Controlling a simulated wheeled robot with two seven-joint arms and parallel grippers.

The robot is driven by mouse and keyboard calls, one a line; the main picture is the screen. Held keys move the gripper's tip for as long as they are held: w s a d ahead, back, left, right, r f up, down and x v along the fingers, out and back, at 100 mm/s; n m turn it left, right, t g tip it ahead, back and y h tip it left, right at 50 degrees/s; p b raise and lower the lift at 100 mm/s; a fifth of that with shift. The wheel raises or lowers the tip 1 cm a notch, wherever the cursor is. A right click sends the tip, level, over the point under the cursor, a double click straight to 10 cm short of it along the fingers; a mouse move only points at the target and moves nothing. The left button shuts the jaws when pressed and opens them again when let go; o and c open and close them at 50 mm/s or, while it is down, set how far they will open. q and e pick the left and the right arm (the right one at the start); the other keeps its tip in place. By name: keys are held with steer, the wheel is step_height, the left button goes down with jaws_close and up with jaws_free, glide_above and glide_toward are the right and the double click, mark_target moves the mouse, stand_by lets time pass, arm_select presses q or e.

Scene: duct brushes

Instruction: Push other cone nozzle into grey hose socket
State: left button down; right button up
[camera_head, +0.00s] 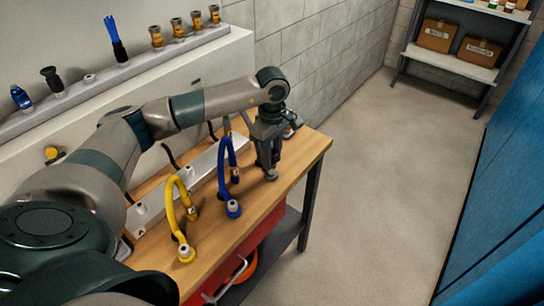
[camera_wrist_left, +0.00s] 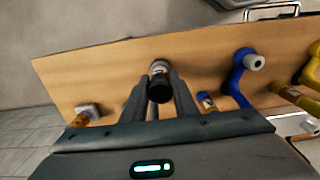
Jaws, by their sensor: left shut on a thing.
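My left gripper (camera_head: 268,172) points down over the far right part of the wooden bench, shut on a small dark piece. In the left wrist view the dark piece (camera_wrist_left: 159,87) sits between the fingers, with a pale round end beyond it. I take it for the cone nozzle, but its shape is largely hidden. The grey hose socket is not clearly seen; a grey round end (camera_head: 271,175) shows right at the fingertips. I cannot tell whether nozzle and socket are joined. My right gripper is not in view.
A blue hose (camera_head: 222,170) and a yellow hose (camera_head: 171,205) arch up from the bench (camera_head: 215,236) to the left of the gripper. A wall ledge (camera_head: 140,66) at the back holds a blue brush (camera_head: 115,40) and several brass-coloured fittings. The floor at right is clear.

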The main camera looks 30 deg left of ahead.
arm_select(q)
steer(key=shift+f, duration=0.2)
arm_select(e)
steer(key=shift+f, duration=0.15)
arm_select(q)
steer(key=c, duration=1.3)
jaws_free()
steer(key=shift+c, duration=0.2)
steer(key=shift+r, duration=0.15)
step_height(320, 180, up, 8)
steer(key=b, duration=0.3)
steer(key=shift+w, duration=0.1)
step_height(320, 180, up, 9)
steer(key=b, duration=0.1)
steer(key=shift+r, duration=0.15)
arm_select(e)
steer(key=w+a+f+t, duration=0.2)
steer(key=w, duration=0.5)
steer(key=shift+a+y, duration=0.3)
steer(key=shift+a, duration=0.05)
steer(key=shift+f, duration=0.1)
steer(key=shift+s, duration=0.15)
